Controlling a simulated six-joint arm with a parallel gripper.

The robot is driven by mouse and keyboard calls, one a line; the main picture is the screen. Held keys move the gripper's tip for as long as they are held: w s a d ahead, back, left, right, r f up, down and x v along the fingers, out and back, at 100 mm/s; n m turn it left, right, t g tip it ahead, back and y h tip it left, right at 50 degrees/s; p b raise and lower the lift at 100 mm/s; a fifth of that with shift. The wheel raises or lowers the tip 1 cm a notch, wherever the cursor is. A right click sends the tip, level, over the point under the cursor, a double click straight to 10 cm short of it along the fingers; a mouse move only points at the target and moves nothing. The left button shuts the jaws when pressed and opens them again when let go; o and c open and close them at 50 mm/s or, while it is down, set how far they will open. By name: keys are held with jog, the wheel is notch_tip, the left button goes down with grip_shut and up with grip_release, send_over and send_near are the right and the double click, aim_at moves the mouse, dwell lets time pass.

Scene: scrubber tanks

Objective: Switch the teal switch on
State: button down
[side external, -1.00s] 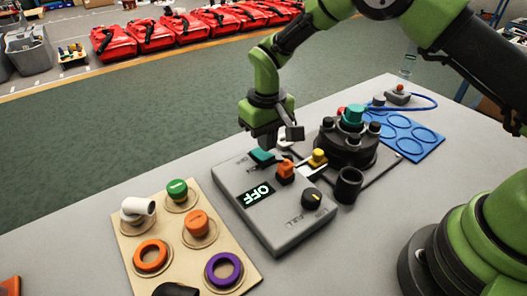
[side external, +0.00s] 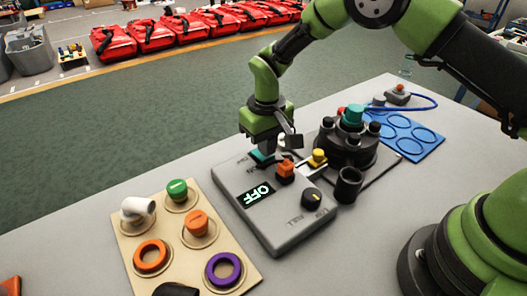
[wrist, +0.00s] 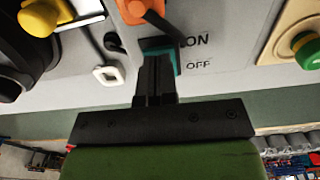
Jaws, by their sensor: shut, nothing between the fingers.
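The teal switch (side external: 262,157) sits at the far edge of the grey control box (side external: 290,228), beside an orange knob (side external: 286,169). The box's display (side external: 257,195) reads OFF. In the wrist view the teal switch (wrist: 163,50) lies beside the printed labels ON and OFF. My gripper (side external: 267,146) is shut and empty, pointing down at the teal switch. In the wrist view my gripper's closed fingertips (wrist: 155,57) overlap the switch and hide part of it. I cannot tell whether they touch it. The switch's exact tilt is partly hidden.
A black round fixture with a teal cap (side external: 353,116) and a black cup (side external: 348,184) stand right of the box. A beige board (side external: 222,258) with caps and rings lies in front-left. A blue tray (side external: 402,135) is at the back right.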

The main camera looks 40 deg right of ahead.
jog(key=shift+f, duration=0.6)
jog(key=shift+r, duration=3.55)
jog(key=shift+r, duration=0.1)
jog(key=s+d+r+m+t+y, duration=0.15)
jog(key=s+r, duration=0.25)
jog(key=r, duration=0.4)
jog(key=s+d+r+t, duration=0.2)
jog(key=s+r, duration=0.2)
jog(key=r, duration=0.3)
jog(key=s+d+r+m+t, duration=0.1)
jog(key=s+r+t, duration=0.1)
jog(key=s, duration=0.6)
jog(key=s+d+r+m+t, duration=0.1)
jog(key=s+d+r, duration=0.1)
jog(key=s, duration=0.6)
jog(key=shift+d+r+t, duration=0.15)
jog(key=shift+t, duration=0.2)
